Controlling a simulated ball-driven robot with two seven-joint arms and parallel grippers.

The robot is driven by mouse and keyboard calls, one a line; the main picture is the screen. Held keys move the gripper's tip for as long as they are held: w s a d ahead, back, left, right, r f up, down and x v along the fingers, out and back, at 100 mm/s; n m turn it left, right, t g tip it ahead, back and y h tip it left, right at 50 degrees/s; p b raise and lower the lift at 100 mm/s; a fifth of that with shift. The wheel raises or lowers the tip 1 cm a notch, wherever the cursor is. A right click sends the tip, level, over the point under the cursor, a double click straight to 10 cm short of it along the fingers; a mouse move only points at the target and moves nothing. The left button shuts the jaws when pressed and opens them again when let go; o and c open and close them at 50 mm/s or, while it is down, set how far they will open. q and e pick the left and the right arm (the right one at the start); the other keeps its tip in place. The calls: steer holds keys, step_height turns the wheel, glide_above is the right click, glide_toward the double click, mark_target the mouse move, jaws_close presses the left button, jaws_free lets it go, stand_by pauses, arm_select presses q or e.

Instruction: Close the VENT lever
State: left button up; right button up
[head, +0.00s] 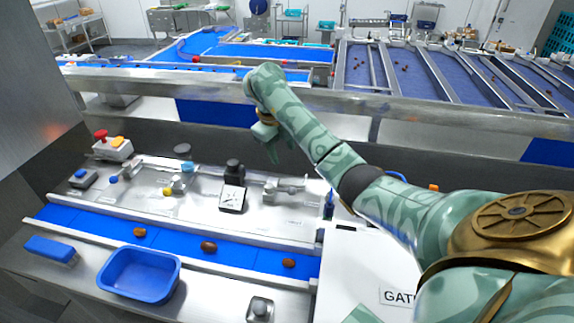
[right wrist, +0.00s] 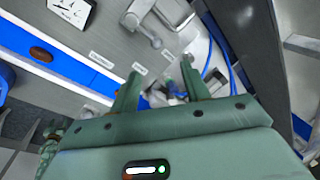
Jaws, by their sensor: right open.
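A grey metal lever (head: 285,188) with a horizontal handle sits on the steel panel, right of the square white dial gauge (head: 232,200); its label is too small to read, so I cannot tell for sure that it is the VENT lever. A grey lever also shows at the top of the right wrist view (right wrist: 152,22). My right gripper (head: 271,152) hangs above and behind the panel, apart from the lever. In the right wrist view its two green fingers (right wrist: 160,70) are spread and empty. My left gripper is not in view.
A blue belt (head: 215,247) with several dates runs in front of the panel. A blue tub (head: 140,275) stands on the front ledge. A red button box (head: 113,148) and a yellow-handled valve (head: 173,188) are at the left. A white GATE box (head: 350,265) stands at the right.

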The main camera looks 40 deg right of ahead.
steer(key=b, duration=0.6)
glide_toward(291, 188)
steer(key=b+x, duration=0.2)
steer(key=x, duration=0.6)
steer(key=shift+f, duration=0.35)
steer(key=shift+f+b, duration=0.3)
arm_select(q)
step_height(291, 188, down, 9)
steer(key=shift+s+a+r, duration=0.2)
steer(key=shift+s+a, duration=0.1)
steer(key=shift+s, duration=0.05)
arm_select(e)
steer(key=shift+w+d, duration=0.1)
